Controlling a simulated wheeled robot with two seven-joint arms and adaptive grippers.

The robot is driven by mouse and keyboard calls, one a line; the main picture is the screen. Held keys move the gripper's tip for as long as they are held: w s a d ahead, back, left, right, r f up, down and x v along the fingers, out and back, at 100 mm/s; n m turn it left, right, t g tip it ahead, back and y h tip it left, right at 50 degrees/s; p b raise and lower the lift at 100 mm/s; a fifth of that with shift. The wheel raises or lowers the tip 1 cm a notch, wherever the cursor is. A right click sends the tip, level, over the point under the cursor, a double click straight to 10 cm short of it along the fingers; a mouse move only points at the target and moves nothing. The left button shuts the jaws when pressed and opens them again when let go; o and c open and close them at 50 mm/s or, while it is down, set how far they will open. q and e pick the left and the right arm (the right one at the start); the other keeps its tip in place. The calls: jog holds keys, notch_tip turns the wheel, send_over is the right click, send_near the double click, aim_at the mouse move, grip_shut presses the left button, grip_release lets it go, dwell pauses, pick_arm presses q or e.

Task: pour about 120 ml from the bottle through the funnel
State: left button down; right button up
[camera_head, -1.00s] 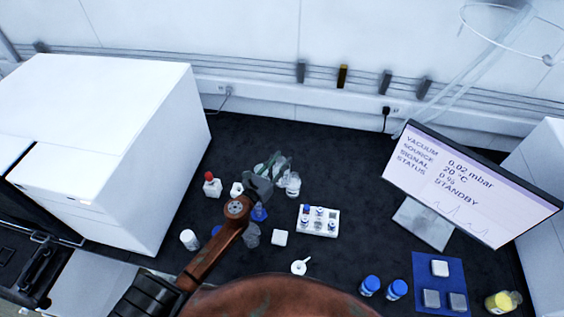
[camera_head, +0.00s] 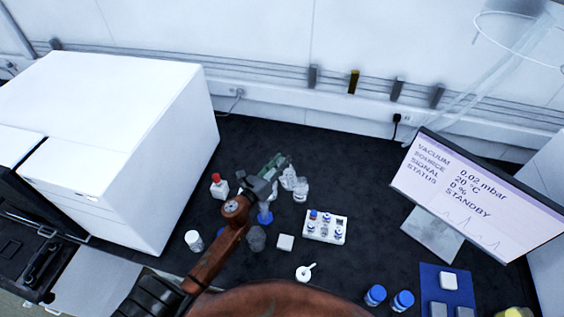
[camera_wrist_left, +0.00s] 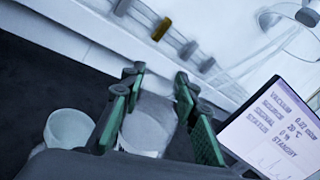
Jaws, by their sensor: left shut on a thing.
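My left gripper (camera_head: 280,168) reaches in over the bench, its green-padded fingers pointing to the back right. In the left wrist view its fingers (camera_wrist_left: 158,95) are shut on a pale, translucent bottle (camera_wrist_left: 146,132). In the head view a clear vessel (camera_head: 289,180) shows at the fingertips, probably this bottle; its fill level cannot be read. Another clear glass vessel (camera_head: 300,191) stands close on its right. A white piece with a thin stem (camera_head: 304,273), possibly the funnel, lies at the front. My right gripper is not in view.
A red-capped bottle (camera_head: 219,187) and a blue vessel (camera_head: 265,215) stand near my left gripper. A white vial rack (camera_head: 325,236) is to the right. Blue-capped jars (camera_head: 375,294), a monitor (camera_head: 470,195) and a large white instrument (camera_head: 110,145) flank the dark bench.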

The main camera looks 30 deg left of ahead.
pick_arm(q)
jog(key=shift+a+f+n, duration=0.1)
jog(key=shift+a+n, duration=0.4)
jog(key=shift+n, duration=0.1)
jog(key=shift+b, duration=0.35)
jog(key=shift+a+f+n, duration=0.15)
jog(key=shift+a+n, duration=0.05)
jog(key=shift+n, duration=0.4)
jog(key=shift+f, duration=0.1)
jog(key=shift+f+n+b, duration=0.2)
jog(key=shift+n+b, duration=0.3)
jog(key=shift+a, duration=0.1)
